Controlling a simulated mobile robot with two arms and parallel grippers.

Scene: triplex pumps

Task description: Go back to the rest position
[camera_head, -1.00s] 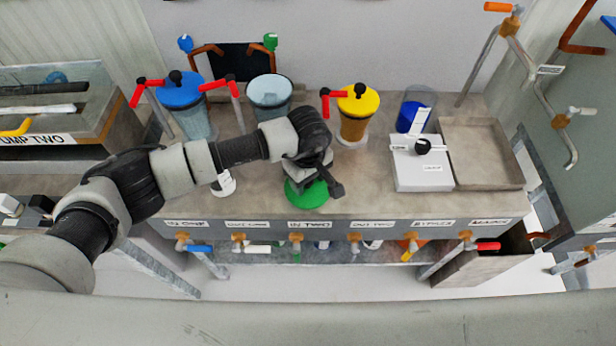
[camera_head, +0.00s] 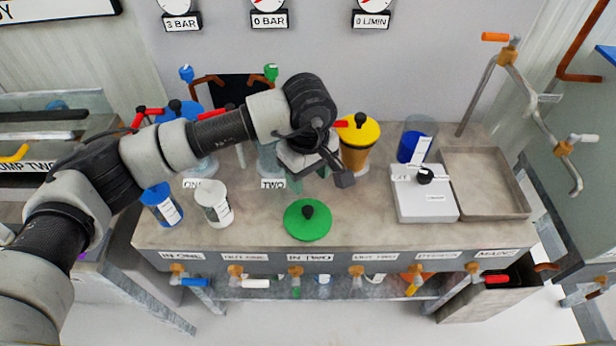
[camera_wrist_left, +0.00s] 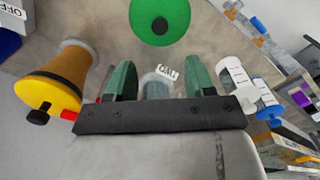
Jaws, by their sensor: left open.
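My left gripper (camera_head: 322,170) is raised above the bench in the head view, in front of the middle clear canister (camera_head: 268,162), which it partly hides. In the left wrist view its two green fingers (camera_wrist_left: 158,82) stand well apart with nothing between them that they grip. A green lid with a black knob (camera_head: 307,220) lies flat on the bench below and in front of the gripper, apart from it. The lid also shows in the wrist view (camera_wrist_left: 160,20). My right gripper is not in view.
A yellow-topped canister (camera_head: 358,140) stands close right of the gripper. A blue-lidded canister (camera_head: 180,115) is partly behind my arm. Blue (camera_head: 160,203) and white (camera_head: 213,203) bottles stand at left. A white scale (camera_head: 424,195) and an empty tray (camera_head: 484,185) are at right.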

